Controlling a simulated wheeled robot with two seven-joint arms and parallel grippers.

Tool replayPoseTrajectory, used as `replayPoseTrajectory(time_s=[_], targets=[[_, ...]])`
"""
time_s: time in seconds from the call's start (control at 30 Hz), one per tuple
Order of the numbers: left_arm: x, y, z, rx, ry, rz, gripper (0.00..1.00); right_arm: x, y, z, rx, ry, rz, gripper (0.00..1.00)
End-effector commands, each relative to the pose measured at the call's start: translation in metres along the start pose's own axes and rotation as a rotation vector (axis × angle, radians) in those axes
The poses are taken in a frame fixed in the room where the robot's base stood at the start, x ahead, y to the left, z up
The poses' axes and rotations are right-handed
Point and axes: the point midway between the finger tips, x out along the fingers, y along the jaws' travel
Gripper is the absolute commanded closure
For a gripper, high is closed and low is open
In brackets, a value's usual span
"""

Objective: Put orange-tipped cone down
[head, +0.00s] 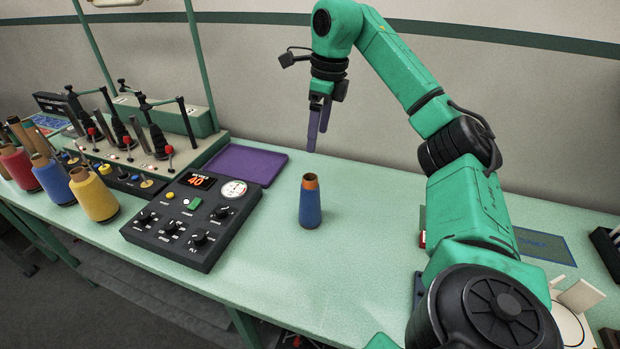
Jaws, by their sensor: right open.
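A blue cone with an orange tip (310,203) stands upright on the pale green table (345,270), right of the black control panel. My right gripper (318,140) is above and slightly behind the cone in the picture, pointing down, with its purple fingers apart from the cone. It is open and holds nothing that I can see. My left gripper is not in view.
The black control panel (190,255) and a purple tray (245,163) lie left of the cone. Red, blue and yellow cones (93,195) stand at the far left by a tufting frame (150,150). Table around the cone is clear.

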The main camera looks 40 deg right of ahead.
Motion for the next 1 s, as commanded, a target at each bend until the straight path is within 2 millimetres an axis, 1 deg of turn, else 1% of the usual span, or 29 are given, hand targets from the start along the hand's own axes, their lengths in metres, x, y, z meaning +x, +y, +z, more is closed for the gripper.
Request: replayPoseTrajectory(time_s=[0.03,0.1,0.17,0.23,0.27,0.33,0.37,0.4,0.5,0.63,0.73,0.8,0.9,1.0], targets=[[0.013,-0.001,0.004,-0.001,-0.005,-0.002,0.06,0.014,0.000,-0.002,0.000,0.000,0.000,0.07],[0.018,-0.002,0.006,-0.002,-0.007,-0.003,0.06,0.018,0.000,-0.002,0.000,0.000,0.000,0.07],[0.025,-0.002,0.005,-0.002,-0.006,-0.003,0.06,0.028,0.000,-0.002,-0.001,0.002,0.002,0.07],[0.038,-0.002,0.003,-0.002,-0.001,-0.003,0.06,0.046,0.001,-0.003,-0.001,0.003,0.003,0.07],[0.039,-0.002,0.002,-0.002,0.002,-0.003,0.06,0.052,0.000,-0.003,0.000,0.004,0.002,0.07],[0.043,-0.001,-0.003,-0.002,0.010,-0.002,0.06,0.070,0.001,-0.003,-0.001,0.005,0.002,0.07],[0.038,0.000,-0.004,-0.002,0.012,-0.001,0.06,0.073,0.000,-0.003,0.000,0.007,0.002,0.07],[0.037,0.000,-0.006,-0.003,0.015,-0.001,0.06,0.082,0.000,-0.003,0.000,0.007,0.002,0.07],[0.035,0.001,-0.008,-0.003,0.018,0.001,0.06,0.098,0.000,-0.002,0.000,0.004,0.001,0.07],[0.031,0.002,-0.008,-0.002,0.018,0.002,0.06,0.113,0.001,-0.002,0.001,0.004,0.001,0.07],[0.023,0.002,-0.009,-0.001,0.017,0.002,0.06,0.132,0.003,-0.003,-0.001,0.006,0.002,0.07],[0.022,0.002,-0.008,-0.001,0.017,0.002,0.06,0.145,0.002,-0.003,0.000,0.005,0.002,0.07],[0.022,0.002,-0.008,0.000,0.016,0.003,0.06,0.155,0.002,-0.003,0.000,0.001,0.000,0.07],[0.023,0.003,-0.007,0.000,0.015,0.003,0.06,0.157,0.002,-0.003,0.000,-0.001,0.000,0.07]])
